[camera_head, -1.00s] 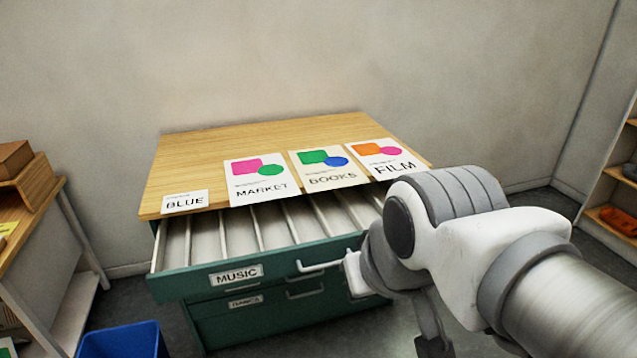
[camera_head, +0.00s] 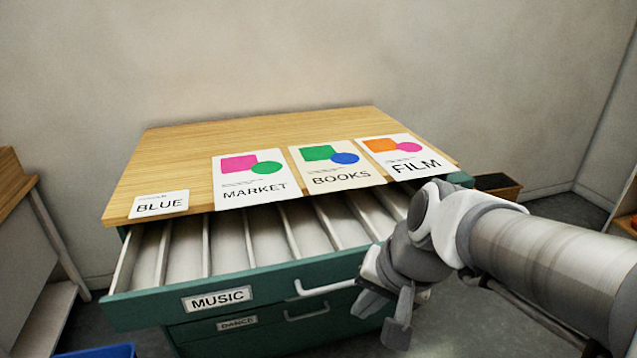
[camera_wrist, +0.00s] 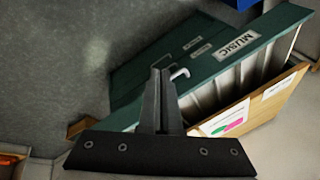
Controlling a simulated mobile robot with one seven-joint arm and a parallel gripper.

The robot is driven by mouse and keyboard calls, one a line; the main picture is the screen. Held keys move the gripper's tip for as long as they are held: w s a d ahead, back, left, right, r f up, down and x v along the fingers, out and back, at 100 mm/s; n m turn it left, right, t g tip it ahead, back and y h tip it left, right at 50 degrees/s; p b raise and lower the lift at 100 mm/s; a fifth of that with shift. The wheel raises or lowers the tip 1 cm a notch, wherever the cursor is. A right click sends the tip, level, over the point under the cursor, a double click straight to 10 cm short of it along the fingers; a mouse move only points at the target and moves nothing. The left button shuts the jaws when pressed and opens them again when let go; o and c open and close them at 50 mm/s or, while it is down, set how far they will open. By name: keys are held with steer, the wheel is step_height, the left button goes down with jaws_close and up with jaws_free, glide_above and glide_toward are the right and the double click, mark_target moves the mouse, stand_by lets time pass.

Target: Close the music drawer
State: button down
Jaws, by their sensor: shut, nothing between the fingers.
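The music drawer (camera_head: 262,287) is the green top drawer of a cabinet and stands pulled out, showing pale, empty compartments. Its front bears a MUSIC label (camera_head: 217,299) and a white bar handle (camera_head: 325,287). In the wrist view the drawer (camera_wrist: 275,30) appears tilted, with its handle (camera_wrist: 180,73) close to the fingertips. My gripper (camera_head: 385,318) is at the right part of the drawer front, right of the handle. In the wrist view my gripper (camera_wrist: 160,72) is shut and empty. I cannot tell whether it touches the drawer.
The wooden cabinet top (camera_head: 270,127) carries a BLUE card (camera_head: 160,204) and MARKET (camera_head: 249,180), BOOKS (camera_head: 337,167) and FILM (camera_head: 405,156) posters. A closed DANCE drawer (camera_head: 275,325) lies below. A blue bin (camera_head: 95,351) is at lower left. Floor shows at right.

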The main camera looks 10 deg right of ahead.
steer(key=w+d+f+m+t+h, duration=0.15)
steer(key=w+d+f+m, duration=0.4)
steer(key=d+m, duration=0.7)
steer(key=w+d+f+m+t, duration=0.3)
steer(key=w+d+f+m, duration=0.25)
steer(key=d+m, duration=0.75)
steer(key=w+a+f+m+b, duration=0.3)
steer(key=w+f, duration=0.3)
steer(key=w, duration=0.5)
steer(key=shift+w+a+f+b, duration=0.2)
steer(key=shift+w+b, duration=0.05)
steer(key=shift+b, duration=0.2)
